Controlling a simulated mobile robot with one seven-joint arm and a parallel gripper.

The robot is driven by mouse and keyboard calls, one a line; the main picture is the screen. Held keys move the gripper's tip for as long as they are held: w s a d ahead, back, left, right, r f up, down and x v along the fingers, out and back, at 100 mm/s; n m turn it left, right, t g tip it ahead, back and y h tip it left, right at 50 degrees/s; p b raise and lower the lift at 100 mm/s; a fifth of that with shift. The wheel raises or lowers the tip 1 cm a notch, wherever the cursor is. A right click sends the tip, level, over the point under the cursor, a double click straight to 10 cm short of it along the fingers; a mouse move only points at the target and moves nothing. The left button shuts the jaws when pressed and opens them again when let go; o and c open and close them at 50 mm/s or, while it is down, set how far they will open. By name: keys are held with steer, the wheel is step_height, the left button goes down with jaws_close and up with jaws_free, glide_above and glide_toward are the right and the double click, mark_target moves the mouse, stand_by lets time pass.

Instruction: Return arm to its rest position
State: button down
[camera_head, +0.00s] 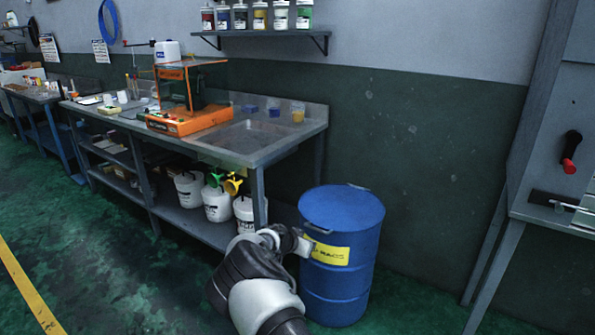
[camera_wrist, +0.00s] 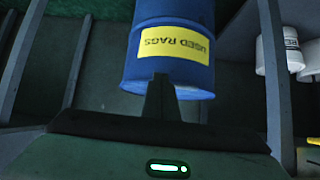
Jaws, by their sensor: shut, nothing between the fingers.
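My gripper (camera_wrist: 160,97) shows in the wrist view as dark fingers closed together, with nothing between them. In that view a blue drum (camera_wrist: 185,75) with a yellow "USED RAGS" label stands beyond the fingertips and appears upside down. In the head view my arm reaches up from the bottom centre, its wrist in front of the left side of the blue drum (camera_head: 343,220). The fingers are hard to make out there. I cannot tell whether they touch the drum.
A steel bench (camera_head: 262,150) with a sink, an orange machine (camera_head: 172,122) and white buckets (camera_head: 217,204) on its lower shelf stands left of the drum. A grey cabinet (camera_head: 545,150) stands at right. The green floor (camera_head: 110,270) at lower left is open.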

steer(key=s+d+r+m+g, duration=0.2)
steer(key=s+d+r, duration=0.3)
steer(key=d+r, duration=0.55)
steer(key=s+d+r+n+g+y, duration=0.1)
steer(key=s+d+r+g+y, duration=0.15)
steer(key=s+r, duration=1.05)
steer(key=s+a+r+n+y, duration=0.1)
steer(key=s+r+n, duration=0.1)
steer(key=s+r, duration=0.45)
steer(key=s+a+r+n+y, duration=0.1)
steer(key=s+r+y, duration=0.15)
steer(key=s, duration=0.65)
steer(key=s+a+r+n+t, duration=0.15)
steer(key=s+n, duration=0.35)
steer(key=s, duration=1.3)
step_height(320, 180, up, 26)
steer(key=p, duration=2.6)
steer(key=shift+w+a, duration=0.3)
steer(key=shift+a, duration=0.05)
steer(key=shift+r, duration=0.1)
